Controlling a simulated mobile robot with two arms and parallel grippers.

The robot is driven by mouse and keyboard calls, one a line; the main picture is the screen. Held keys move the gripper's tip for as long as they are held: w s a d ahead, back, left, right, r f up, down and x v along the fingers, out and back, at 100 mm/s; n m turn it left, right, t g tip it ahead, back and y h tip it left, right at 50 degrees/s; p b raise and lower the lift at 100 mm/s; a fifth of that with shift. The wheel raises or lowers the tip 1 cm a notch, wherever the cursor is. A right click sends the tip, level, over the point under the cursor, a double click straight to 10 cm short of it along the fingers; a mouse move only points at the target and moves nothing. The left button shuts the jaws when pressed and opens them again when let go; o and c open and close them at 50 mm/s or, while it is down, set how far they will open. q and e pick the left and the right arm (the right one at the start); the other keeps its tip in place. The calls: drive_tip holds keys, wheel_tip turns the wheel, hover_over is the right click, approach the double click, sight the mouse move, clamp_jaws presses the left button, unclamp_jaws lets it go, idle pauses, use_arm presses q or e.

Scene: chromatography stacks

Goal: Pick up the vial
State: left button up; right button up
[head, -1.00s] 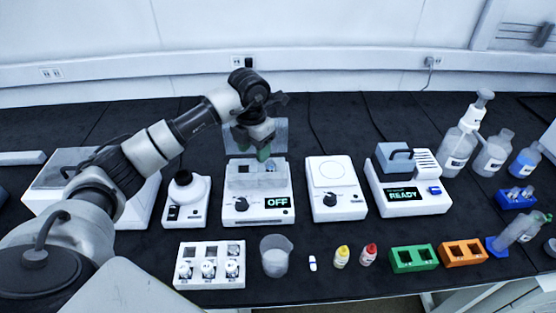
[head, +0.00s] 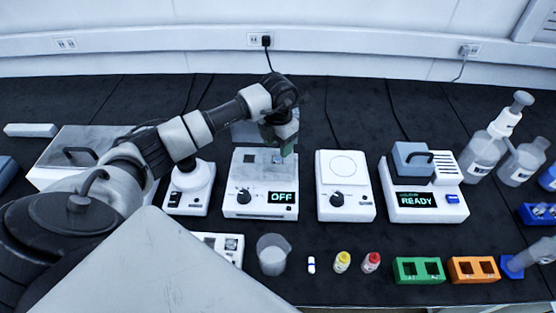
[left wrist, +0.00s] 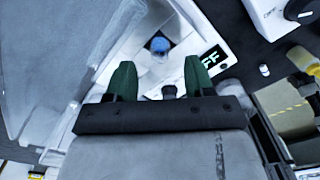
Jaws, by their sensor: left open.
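My left gripper (head: 287,147) is over the back right part of the white device with the "OFF" display (head: 262,201). Its green fingers are apart in the left wrist view (left wrist: 158,80), with nothing held between them. A small blue-topped thing (left wrist: 160,45), possibly a capped vial, sits in the device beyond the fingertips; its body is unclear. A yellow-capped vial (head: 342,262) and a red-capped vial (head: 371,262) stand upright at the front of the bench, away from the gripper. My right gripper does not show.
A clear raised lid (head: 249,132) stands at the device's back, close to my gripper. A stirrer plate (head: 345,187) and the "READY" device (head: 424,190) are to the right. A beaker (head: 273,256) and a white vial rack (head: 205,238), partly hidden, are in front.

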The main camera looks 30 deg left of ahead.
sight(278, 154)
use_arm(q)
drive_tip(key=shift+f, duration=1.65)
clamp_jaws()
drive_tip(key=shift+r, duration=0.2)
